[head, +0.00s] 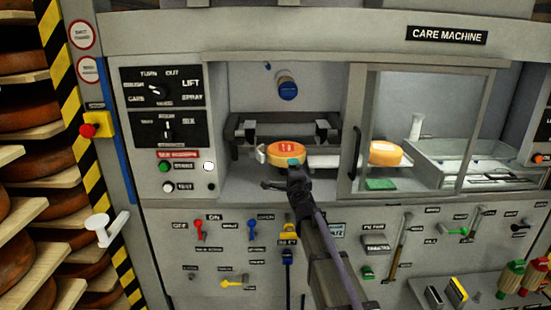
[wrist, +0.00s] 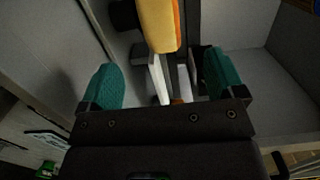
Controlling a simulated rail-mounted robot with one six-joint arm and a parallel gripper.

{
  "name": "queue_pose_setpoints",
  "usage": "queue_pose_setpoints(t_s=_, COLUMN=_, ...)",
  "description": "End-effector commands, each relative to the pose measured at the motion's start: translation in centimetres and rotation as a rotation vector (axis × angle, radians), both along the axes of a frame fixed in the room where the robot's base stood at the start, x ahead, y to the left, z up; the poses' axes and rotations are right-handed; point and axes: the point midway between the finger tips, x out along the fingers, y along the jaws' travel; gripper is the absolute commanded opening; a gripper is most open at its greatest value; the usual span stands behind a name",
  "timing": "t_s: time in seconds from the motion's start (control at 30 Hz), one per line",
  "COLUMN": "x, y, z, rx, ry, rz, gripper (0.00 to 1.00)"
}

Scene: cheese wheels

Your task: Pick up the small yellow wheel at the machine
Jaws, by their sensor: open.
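A small orange-yellow wheel with a red label (head: 287,152) sits in the open left bay of the care machine, in front of a dark clamp-like fixture. A second small yellow-orange wheel (head: 385,153) stands behind the clear panel to the right. My gripper (head: 288,170) is at the front of the left bay, just in front of the labelled wheel and partly overlapping its lower edge. In the wrist view its green-padded fingers (wrist: 162,80) are spread apart with nothing gripped. A yellow and orange wheel (wrist: 158,22) shows ahead, beyond and between the fingertips.
The clear panel's frame and handle (head: 355,155) border the bay on the right. A control panel (head: 163,125) is on the left. Switches and levers line the front below. Shelves with dark wheels (head: 25,125) stand at far left. A green pad (head: 380,184) lies behind the panel.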

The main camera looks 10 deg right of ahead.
Motion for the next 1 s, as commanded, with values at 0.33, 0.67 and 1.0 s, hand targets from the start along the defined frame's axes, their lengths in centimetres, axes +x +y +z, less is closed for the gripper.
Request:
queue_pose_setpoints(t_s=0.33, x=5.5, y=0.0, z=0.0, rx=-0.005, ry=0.001, rz=0.004, gripper=0.88)
queue_pose_setpoints(t_s=0.67, x=9.2, y=0.0, z=0.1, rx=-0.008, ry=0.001, rz=0.006, gripper=0.88)
queue_pose_setpoints(t_s=1.0, x=10.7, y=0.0, z=0.1, rx=-0.007, ry=0.002, rz=0.006, gripper=0.88)
